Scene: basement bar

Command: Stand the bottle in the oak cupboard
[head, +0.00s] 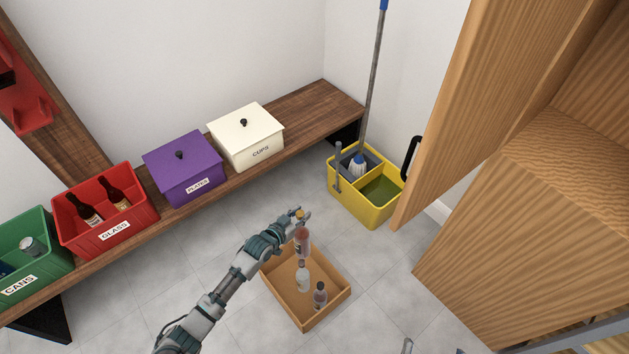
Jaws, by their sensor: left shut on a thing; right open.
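My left gripper (299,214) is shut on a bottle (302,243) near its orange-capped top. The bottle has a reddish-brown body and hangs roughly upright over the back of an open cardboard box (338,300); whether its base touches anything is unclear. The oak cupboard (530,215) stands at the right. Its door (470,95), with a black handle (411,157), is swung open, and part of the inside shows. My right gripper (434,349) shows only as fingertips at the bottom edge, spread apart and empty.
A clear bottle (303,278) and a dark bottle (320,296) stand in the box. A yellow mop bucket (372,208) stands near the cupboard door. A wall bench (310,107) holds red, green, purple and white bins. Grey floor is clear around the box.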

